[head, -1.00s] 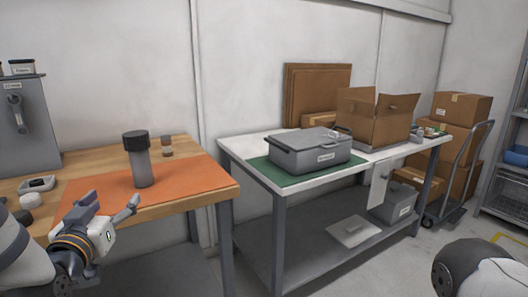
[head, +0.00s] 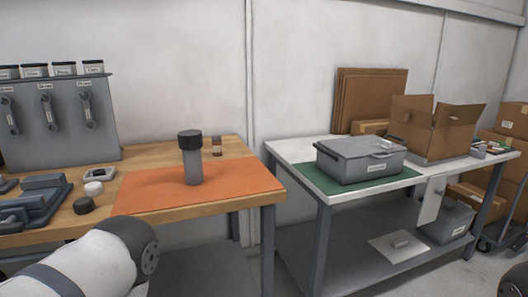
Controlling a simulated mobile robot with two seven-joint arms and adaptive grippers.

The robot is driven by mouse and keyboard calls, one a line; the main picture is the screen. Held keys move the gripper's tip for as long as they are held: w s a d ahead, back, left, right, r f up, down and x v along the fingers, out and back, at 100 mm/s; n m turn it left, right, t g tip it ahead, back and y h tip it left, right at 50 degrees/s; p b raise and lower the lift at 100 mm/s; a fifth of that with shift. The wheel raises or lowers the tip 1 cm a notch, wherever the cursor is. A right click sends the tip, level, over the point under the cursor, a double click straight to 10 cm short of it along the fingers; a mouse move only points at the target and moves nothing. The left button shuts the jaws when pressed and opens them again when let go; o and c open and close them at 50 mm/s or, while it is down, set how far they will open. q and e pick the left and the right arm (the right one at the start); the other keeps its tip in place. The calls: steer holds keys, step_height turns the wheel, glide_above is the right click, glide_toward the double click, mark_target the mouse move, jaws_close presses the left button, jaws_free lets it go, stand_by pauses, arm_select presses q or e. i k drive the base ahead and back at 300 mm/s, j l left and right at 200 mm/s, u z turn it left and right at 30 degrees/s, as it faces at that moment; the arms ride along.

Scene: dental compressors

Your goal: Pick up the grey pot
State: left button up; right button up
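No round pot shows clearly. A grey lidded container (head: 360,160), box-shaped with handles and a pale label, sits on a green mat (head: 318,184) on the white-topped table. A grey cylinder (head: 193,166) with a black cap stands upright on an orange mat (head: 245,178) on the wooden bench. I cannot tell which of these is the grey pot. Neither gripper is in view. Part of my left arm shows at the lower left, below the wooden bench's front edge, and a sliver of my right arm shows at the lower right corner.
An open cardboard box (head: 431,133) stands right of the grey container. The lower shelf (head: 340,262) holds a grey box (head: 448,224). Small dark parts (head: 40,200) and a tool panel (head: 60,130) occupy the bench's left. A gap separates the two tables.

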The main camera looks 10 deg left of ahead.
mark_target(192, 160)
steer(key=z, duration=0.75)
steer(key=j+z, duration=0.1)
steer(key=z, duration=1.4)
steer(key=k+z, duration=0.1)
steer(key=z, duration=1.4)
steer(key=l+z, duration=0.1)
steer(key=z, duration=1.4)
steer(key=l+z, duration=0.1)
steer(key=z, duration=5.95)
